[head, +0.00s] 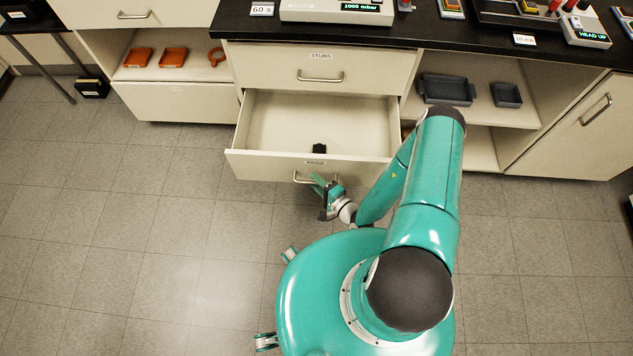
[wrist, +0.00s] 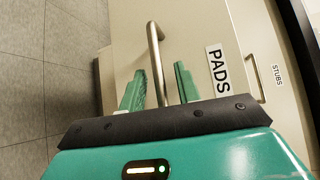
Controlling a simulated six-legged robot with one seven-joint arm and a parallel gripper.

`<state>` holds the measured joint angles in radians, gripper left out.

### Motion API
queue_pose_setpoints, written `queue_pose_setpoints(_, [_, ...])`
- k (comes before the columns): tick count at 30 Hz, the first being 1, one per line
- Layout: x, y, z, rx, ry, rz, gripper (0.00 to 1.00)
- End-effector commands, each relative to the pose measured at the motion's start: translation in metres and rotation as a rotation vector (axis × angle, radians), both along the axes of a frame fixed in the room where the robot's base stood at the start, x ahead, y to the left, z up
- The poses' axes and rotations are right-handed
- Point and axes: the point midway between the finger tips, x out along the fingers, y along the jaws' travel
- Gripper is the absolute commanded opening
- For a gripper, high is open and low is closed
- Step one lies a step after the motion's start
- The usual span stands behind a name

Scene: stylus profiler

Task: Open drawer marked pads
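The drawer marked PADS (head: 262,165) is pulled well out from the cabinet, below the shut STUBS drawer (head: 275,65). Its label (wrist: 218,72) reads PADS in the wrist view. Its bar handle (wrist: 157,58) shows between my gripper's two green fingers, with gaps on both sides. My gripper (head: 318,181) is at the drawer's front, by the handle, and is open. In the head view the gripper hides part of the handle (head: 299,179). A small black object (head: 319,148) lies inside the drawer, near its front.
Open shelves to the left hold orange trays (head: 173,57); shelves to the right hold dark trays (head: 447,89). A black countertop (head: 450,30) with instruments runs along the top. The tiled floor (head: 140,215) at the left is clear.

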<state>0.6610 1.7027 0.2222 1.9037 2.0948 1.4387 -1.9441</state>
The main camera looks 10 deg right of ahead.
Motion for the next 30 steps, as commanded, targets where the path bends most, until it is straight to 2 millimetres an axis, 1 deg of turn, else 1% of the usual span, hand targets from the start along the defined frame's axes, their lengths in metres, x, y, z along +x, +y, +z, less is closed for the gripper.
queue_pose_setpoints(4, [-0.016,-0.009,0.002,-0.001,0.001,-0.001,0.33])
queue_pose_setpoints(9, [-0.042,-0.022,0.007,0.001,0.002,-0.002,0.33])
queue_pose_setpoints(12, [-0.054,-0.029,0.009,0.0,0.001,-0.002,0.33])
queue_pose_setpoints(15, [-0.061,-0.032,0.01,0.001,0.001,-0.001,0.33])
queue_pose_setpoints(18, [-0.064,-0.034,0.011,0.0,0.0,0.0,0.33])
queue_pose_setpoints(30, [-0.064,-0.034,0.011,0.0,0.0,0.0,0.33])
